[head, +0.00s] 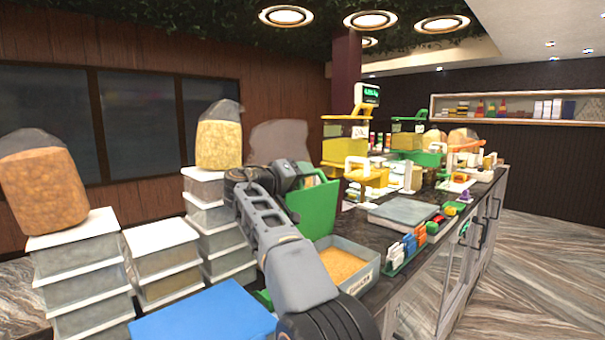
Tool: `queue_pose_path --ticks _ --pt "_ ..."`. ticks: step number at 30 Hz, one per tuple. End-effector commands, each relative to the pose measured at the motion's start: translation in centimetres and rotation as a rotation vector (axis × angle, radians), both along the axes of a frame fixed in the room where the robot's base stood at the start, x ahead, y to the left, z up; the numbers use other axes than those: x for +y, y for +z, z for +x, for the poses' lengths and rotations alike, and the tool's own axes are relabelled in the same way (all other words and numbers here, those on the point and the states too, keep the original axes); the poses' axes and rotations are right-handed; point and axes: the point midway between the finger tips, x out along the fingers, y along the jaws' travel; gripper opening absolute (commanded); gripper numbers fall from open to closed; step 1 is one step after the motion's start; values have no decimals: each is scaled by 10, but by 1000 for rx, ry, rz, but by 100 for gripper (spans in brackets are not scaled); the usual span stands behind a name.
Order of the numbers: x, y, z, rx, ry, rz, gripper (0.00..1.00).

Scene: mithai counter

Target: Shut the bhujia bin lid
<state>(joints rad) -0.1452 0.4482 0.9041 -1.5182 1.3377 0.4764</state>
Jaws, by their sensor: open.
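The bhujia bin (367,281) is a grey open-topped box on the counter, holding orange-brown crumbly food, with a label on its front that is too small to read surely. A green panel (313,210), which looks like its lid, stands raised and tilted at the bin's far left side, so the bin's contents show. My gripper (308,174) is open at the upper edge of the green panel. My arm hides part of the panel and the bin's left side. I cannot tell whether the fingers touch the panel.
A blue flat lid (205,316) lies in front at left. Stacked clear boxes with white lids (75,225) and filled bags (218,143) stand at left. A grey flat tray (403,214), a green rack of packets (408,252) and a yellow scale (366,177) crowd the counter (352,226) at right.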

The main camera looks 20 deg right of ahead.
Motion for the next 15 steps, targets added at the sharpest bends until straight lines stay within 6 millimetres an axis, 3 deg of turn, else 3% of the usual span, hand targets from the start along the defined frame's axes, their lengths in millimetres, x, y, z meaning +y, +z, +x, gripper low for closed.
queue_pose_path --ticks 11,15 --pt "-3 0 1 1 1 0 43" --pt "-3 0 1 1 1 0 30"
